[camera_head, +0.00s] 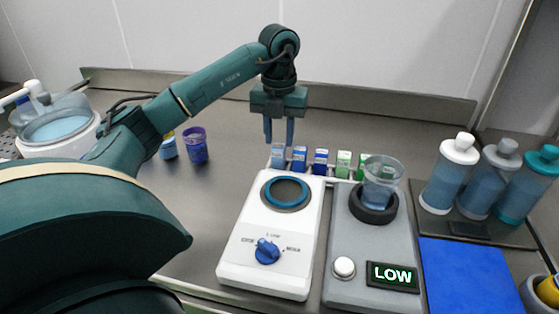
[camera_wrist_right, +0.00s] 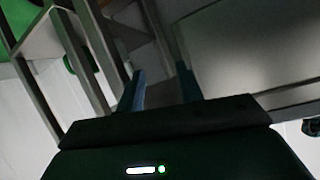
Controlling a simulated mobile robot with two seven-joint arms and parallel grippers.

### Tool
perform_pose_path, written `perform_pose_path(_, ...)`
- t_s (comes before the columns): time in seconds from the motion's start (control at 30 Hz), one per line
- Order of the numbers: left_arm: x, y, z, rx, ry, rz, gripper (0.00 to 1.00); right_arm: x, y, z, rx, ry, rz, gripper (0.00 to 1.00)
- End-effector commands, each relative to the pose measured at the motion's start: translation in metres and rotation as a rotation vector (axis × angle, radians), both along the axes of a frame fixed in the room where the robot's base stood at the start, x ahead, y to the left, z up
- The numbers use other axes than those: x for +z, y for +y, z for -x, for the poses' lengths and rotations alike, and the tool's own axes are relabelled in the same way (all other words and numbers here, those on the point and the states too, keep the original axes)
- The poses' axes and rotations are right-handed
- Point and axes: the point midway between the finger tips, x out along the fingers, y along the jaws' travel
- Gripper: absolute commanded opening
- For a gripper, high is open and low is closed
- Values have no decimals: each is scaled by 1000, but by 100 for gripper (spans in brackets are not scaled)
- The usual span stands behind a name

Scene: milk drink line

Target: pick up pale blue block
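The pale blue block (camera_head: 278,155) stands at the left end of a row of small blocks behind the white machine. My left gripper (camera_head: 279,142) points down just above and behind it in the picture, with its two fingers apart. I cannot tell whether the fingertips reach the block's sides. My right gripper (camera_wrist_right: 160,85) shows in the right wrist view with its fingers apart and nothing between them; it is not in the head view.
Two blue blocks (camera_head: 299,158) and green blocks (camera_head: 343,163) stand close to its right. A white machine (camera_head: 240,260) with a blue knob and a grey machine (camera_head: 345,285) with a clear cup (camera_head: 383,180) stand in front. A purple cup (camera_head: 196,145) stands left; bottles (camera_head: 450,175) stand right.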

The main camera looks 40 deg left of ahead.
Motion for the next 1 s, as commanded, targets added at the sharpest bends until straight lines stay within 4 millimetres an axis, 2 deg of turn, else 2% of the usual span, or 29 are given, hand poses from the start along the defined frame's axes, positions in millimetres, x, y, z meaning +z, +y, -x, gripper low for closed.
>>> perform_pose_path(0.17, -12, 1, 0, 0, 2, -1, 32, 1, 0, 0, -1, -2, 1, 36)
perform_pose_path(0.4, -47, 3, -1, 0, 3, -1, 32, 0, -1, 0, -1, -3, 2, 36)
perform_pose_path(0.5, -57, 3, -1, 0, 1, 0, 32, 0, -1, 0, -2, -4, 1, 36)
perform_pose_path(0.77, -59, 3, -1, 0, -1, 0, 32, 2, -1, 0, -3, -10, 0, 36)
perform_pose_path(1.0, -59, 3, -1, 0, -1, 0, 14, 3, -1, 0, -3, -12, 0, 36)
